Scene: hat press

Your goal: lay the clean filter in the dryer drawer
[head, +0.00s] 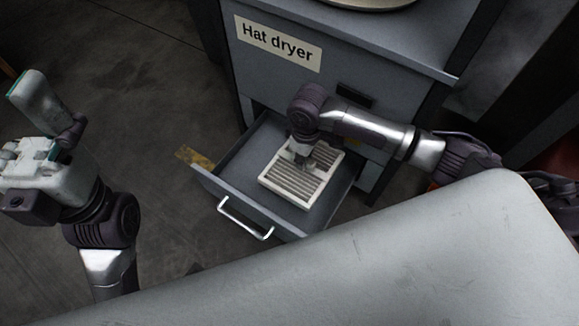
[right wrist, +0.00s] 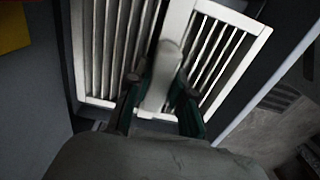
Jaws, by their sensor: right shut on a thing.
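The clean filter (head: 292,190) is a pale, slatted square frame inside the open dryer drawer (head: 238,196), seen from above in the head view. My right gripper (head: 303,160) reaches down over the drawer and is shut on the filter's middle bar. In the right wrist view the two fingers (right wrist: 158,100) pinch that bar of the filter (right wrist: 225,55), with slats on both sides. I cannot tell whether the filter touches the drawer floor. My left gripper (head: 42,125) is at the far left, apart from the drawer, its fingers spread and empty.
The grey cabinet labelled Hat dryer (head: 278,42) stands behind the drawer. The drawer's front has a metal handle (head: 245,218). A large grey surface, probably part of my own body, covers the lower right. Bare dark floor lies left of the drawer.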

